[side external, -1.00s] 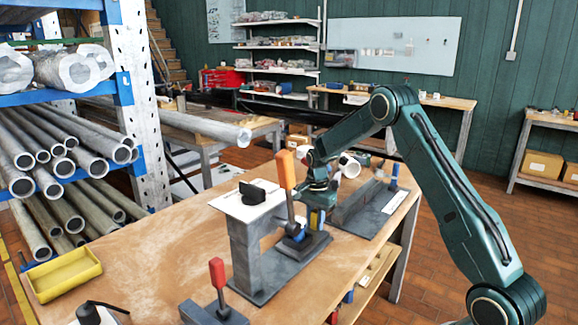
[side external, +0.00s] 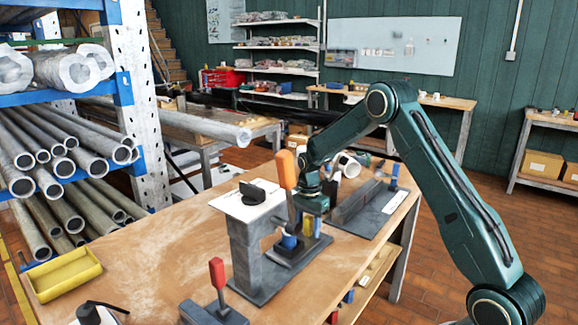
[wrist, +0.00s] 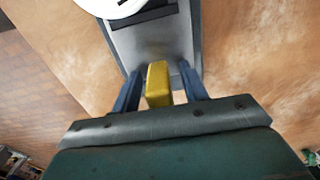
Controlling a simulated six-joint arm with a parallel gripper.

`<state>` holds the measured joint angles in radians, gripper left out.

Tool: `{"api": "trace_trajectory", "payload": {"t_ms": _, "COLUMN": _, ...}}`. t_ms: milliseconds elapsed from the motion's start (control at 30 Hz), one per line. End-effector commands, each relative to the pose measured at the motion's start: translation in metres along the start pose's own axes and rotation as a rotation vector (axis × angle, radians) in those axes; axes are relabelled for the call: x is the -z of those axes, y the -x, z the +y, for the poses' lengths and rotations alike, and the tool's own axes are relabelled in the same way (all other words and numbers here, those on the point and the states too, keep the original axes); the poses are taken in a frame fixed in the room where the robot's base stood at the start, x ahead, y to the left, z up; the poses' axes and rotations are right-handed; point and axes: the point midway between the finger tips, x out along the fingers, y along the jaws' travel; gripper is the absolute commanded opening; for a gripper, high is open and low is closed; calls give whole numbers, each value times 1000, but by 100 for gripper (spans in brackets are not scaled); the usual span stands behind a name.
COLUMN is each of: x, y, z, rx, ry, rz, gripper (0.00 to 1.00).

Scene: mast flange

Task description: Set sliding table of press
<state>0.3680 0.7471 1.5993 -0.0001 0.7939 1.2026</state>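The press (side external: 246,250) is a grey upright frame with a white top plate and an orange-handled lever (side external: 287,170). It stands on the wooden bench. Its dark sliding table (side external: 312,247) lies low at the frame's right side, partly hidden by my gripper. In the wrist view a yellow block (wrist: 157,88) stands between the two blue fingers of my gripper (wrist: 160,80). A gap shows on each side of the block, so the fingers look open around it, not pressed on it. In the side view my gripper (side external: 300,228) is low beside the lever.
A grey fixture with a long raised bar (side external: 365,208) lies right of the press. A red-handled clamp (side external: 217,275) stands at the front, and a yellow tray (side external: 63,275) lies at the bench's left. The bench (side external: 170,250) between tray and press is clear.

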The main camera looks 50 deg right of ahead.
Motion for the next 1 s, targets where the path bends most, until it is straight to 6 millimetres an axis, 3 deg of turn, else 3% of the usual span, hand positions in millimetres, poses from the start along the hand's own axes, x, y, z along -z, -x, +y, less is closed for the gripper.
{"api": "trace_trajectory", "payload": {"t_ms": 467, "x": 0, "y": 11, "z": 0, "rx": 2, "ry": 0, "rz": 1, "gripper": 44}}
{"api": "trace_trajectory", "payload": {"t_ms": 667, "x": 0, "y": 35, "z": 0, "rx": 3, "ry": 0, "rz": 1, "gripper": 44}}
{"api": "trace_trajectory", "payload": {"t_ms": 1000, "x": 0, "y": 93, "z": -1, "rx": 4, "ry": 0, "rz": 1, "gripper": 44}}
